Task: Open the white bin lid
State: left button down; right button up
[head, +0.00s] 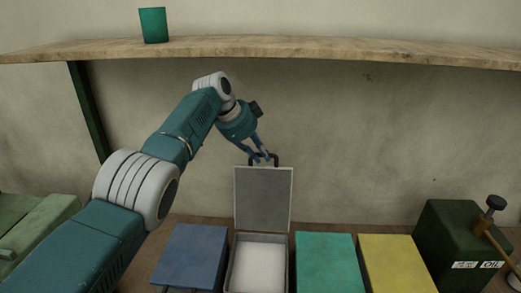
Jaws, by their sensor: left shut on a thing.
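The white bin (257,265) stands on the wooden bench between a blue bin and a green bin. Its lid (263,199) stands raised, nearly upright, at the back of the bin, with its inner face towards me. The bin's pale inside shows from above. A dark handle (277,160) sits at the top edge of the lid. My left gripper (262,158) is shut on this handle, reaching down to it from above. My right gripper is not in view.
A blue bin (192,254), a green bin (328,262) and a yellow bin (396,264) have closed lids. A dark green oil can (448,240) stands at right. A wooden shelf (330,47) with a green cup (153,25) runs above my gripper.

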pick_arm(q)
jog(key=shift+w+r, duration=0.2)
jog(key=shift+r, duration=0.35)
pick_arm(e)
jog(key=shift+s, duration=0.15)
pick_arm(q)
jog(key=c, duration=1.6)
grip_release()
jog(key=shift+s+a, duration=0.1)
jog(key=shift+s, duration=0.15)
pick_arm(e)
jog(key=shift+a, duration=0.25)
pick_arm(q)
jog(key=shift+f, duration=0.1)
jog(key=v, duration=1.2)
jog(key=shift+s, duration=0.15)
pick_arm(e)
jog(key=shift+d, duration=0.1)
pick_arm(q)
jog(key=shift+f, duration=0.1)
